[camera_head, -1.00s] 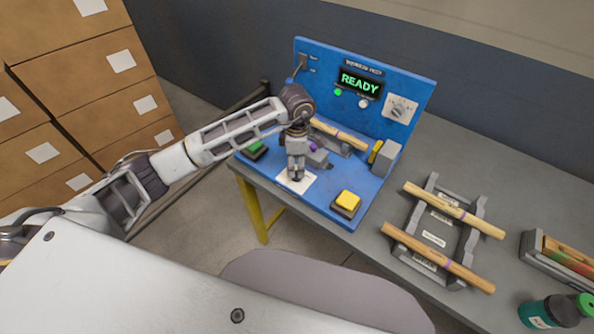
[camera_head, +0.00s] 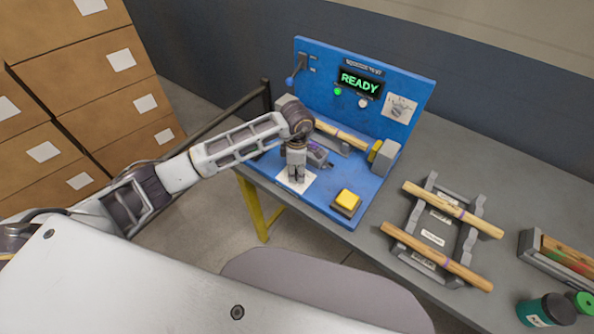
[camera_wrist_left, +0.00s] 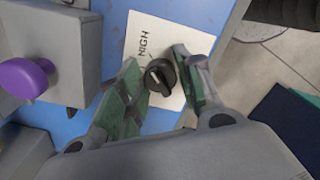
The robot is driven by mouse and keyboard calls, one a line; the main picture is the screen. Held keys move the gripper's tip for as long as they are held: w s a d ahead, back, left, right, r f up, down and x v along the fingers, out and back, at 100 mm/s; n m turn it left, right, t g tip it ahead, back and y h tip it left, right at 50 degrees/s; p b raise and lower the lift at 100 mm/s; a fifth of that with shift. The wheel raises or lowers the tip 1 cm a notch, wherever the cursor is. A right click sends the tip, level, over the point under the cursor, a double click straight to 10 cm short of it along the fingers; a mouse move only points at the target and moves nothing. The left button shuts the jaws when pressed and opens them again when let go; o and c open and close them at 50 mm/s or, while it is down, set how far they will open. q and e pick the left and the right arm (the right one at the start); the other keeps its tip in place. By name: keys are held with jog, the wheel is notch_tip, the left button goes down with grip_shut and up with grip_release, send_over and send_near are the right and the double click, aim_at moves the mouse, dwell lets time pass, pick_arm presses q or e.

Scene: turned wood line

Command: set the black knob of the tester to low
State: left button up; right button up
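The tester (camera_head: 412,68) is a blue panel and base with a READY display. Its black knob (camera_wrist_left: 160,77) shows in the left wrist view on a white card (camera_wrist_left: 150,32) marked HIGH. The pale mark on the knob points to the upper left, roughly toward that word. In the head view the left gripper (camera_head: 296,178) points down over the card (camera_head: 308,180) and hides the knob. My right gripper is not in view.
A yellow button (camera_head: 347,199) stands on the base near the card. A purple knob (camera_wrist_left: 25,77) on a grey block is beside the gripper. A wooden piece (camera_head: 342,133) lies across the tester. A rack (camera_head: 432,237) with two turned pieces stands to the right.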

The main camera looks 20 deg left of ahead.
pick_arm(q)
jog(key=c, duration=0.4)
jog(key=shift+c, duration=0.3)
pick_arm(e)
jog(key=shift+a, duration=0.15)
